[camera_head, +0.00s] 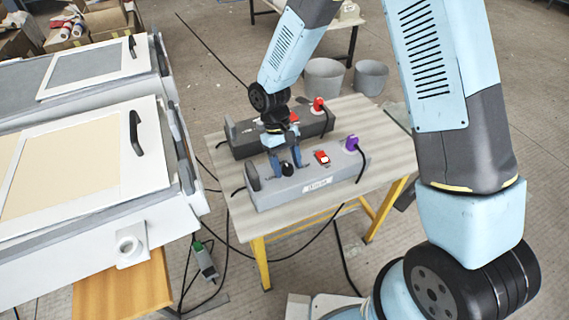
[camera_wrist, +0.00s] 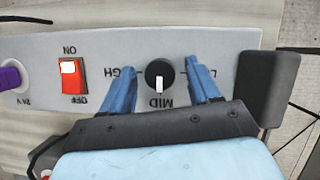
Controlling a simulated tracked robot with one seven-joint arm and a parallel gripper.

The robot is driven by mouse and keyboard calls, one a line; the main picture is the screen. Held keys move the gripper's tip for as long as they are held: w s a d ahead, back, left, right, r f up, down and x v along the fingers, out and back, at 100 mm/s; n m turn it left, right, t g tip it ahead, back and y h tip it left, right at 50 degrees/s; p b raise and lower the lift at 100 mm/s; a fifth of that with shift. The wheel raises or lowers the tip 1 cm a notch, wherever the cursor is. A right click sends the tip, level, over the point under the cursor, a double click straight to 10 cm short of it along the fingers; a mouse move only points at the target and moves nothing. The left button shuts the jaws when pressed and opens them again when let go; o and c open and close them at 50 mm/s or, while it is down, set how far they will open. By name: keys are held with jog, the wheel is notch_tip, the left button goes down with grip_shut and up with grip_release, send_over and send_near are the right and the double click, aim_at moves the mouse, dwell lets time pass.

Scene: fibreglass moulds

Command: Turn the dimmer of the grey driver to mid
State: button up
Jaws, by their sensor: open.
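The light grey driver (camera_head: 335,177) lies on the front part of a small table. Its round black dimmer knob (camera_wrist: 160,75) has a white pointer line directed at the MID label (camera_wrist: 159,103), which appears upside down in the wrist view. HIGH is partly visible left of the knob; the label on the right is mostly hidden by a finger. My gripper (camera_head: 286,163) is over the driver, with its blue fingers open on either side of the knob. In the wrist view, gaps show between the knob and both fingers (camera_wrist: 160,69).
The grey driver also has a red ON/OFF rocker switch (camera_wrist: 73,77) and a purple plug (camera_head: 352,143). A darker driver (camera_head: 250,143) with a red plug (camera_head: 319,103) lies behind it. White-framed moulds (camera_head: 75,150) stand left; two buckets (camera_head: 370,78) stand behind the table (camera_head: 385,135).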

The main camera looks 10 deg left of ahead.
jog(key=v, duration=1.3)
jog(key=shift+r, duration=0.3)
jog(key=shift+w, duration=0.1)
jog(key=s+d+r+m+t+y, duration=0.15)
jog(key=d+r+m+t, duration=0.25)
jog(key=d+r, duration=1.4)
jog(key=s+d+r+m+t, duration=0.2)
jog(key=s+d+r, duration=0.1)
jog(key=s+d, duration=0.3)
jog(key=s+d+r+m+t+y, duration=0.1)
jog(key=s+d+r+m+t, duration=0.1)
jog(key=s+d, duration=0.5)
jog(key=d+r+t, duration=0.1)
jog(key=d, duration=0.1)
jog(key=shift+s+d, duration=0.3)
jog(key=shift+d, duration=0.05)
